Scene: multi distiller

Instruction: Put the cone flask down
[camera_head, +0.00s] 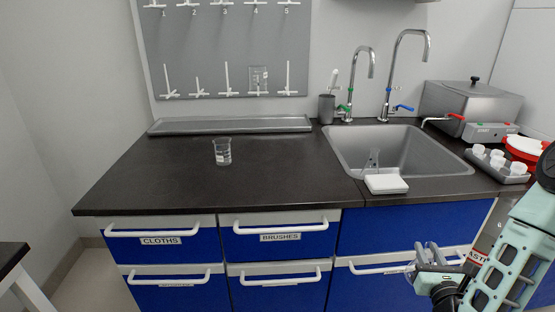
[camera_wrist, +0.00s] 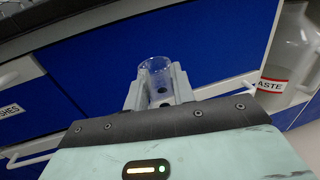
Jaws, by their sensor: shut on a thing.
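My gripper (camera_head: 428,262) is low in front of the blue drawers, below the counter edge, at the lower right of the head view. In the wrist view my gripper (camera_wrist: 158,92) is shut on clear glassware, taken to be the cone flask (camera_wrist: 154,69). Its round open rim shows between the fingers; its lower part is hidden. In the head view the held flask (camera_head: 411,272) is faint, and its full shape cannot be told.
The dark counter (camera_head: 140,178) has wide free room around a clear beaker (camera_head: 222,151). A sink (camera_head: 440,150), with a small clear conical thing inside, and a white block (camera_head: 386,184) are to the right. A waste container (camera_wrist: 292,58) stands right of my gripper.

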